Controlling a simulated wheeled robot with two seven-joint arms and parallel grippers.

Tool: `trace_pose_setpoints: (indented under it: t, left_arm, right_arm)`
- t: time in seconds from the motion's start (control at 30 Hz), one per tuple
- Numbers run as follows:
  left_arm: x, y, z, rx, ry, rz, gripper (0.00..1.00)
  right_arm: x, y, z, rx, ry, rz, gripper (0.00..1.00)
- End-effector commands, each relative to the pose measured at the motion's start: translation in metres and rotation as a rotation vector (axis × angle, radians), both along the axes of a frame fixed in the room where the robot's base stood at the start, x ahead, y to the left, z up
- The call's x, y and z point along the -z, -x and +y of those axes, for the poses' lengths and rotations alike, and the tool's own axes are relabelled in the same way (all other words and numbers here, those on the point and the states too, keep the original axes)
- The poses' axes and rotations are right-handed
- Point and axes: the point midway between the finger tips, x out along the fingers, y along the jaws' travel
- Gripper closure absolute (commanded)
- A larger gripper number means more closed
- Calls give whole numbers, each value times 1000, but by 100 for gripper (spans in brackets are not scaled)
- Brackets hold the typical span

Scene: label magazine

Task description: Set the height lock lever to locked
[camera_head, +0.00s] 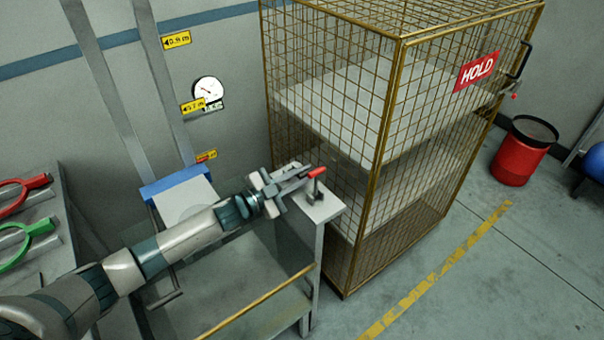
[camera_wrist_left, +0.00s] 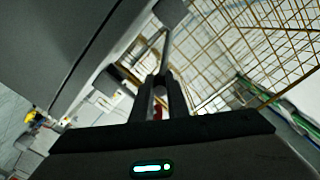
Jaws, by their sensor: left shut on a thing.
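The height lock lever (camera_head: 317,172) has a red grip and a dark stem, and it stands on the flat grey top of a post (camera_head: 328,208) beside the cage. My left gripper (camera_head: 305,174) reaches it from the left, and its fingers are shut on the lever at the red grip. In the left wrist view the two dark fingers (camera_wrist_left: 155,95) are close together, with a bit of red showing between them. The fingers partly hide the lever, and I cannot read a locked or unlocked mark. My right gripper is not in view.
A yellow wire cage (camera_head: 383,130) with a red HOLD sign (camera_head: 477,71) stands just right of the post. A blue-edged platform (camera_head: 178,182) is behind my arm. Red and green handles (camera_head: 25,190) are at the left. A red bin (camera_head: 520,158) stands at the right.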

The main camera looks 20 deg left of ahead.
Motion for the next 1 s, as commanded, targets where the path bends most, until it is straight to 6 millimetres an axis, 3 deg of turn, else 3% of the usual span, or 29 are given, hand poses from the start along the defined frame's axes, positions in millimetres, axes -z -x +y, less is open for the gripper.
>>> trace_pose_setpoints:
  t: [0.23,0.27,0.33,0.77,1.0]
  left_arm:
    - [3,1,0,0,-1,6,100]
    - [3,1,0,0,-1,6,82]
    - [3,1,0,0,-1,6,67]
    - [2,3,3,0,0,3,67]
    - [4,22,17,0,-1,3,67]
  right_arm:
    - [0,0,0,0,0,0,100]
    - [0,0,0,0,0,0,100]
    - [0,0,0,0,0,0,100]
    - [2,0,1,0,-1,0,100]
    - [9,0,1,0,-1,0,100]
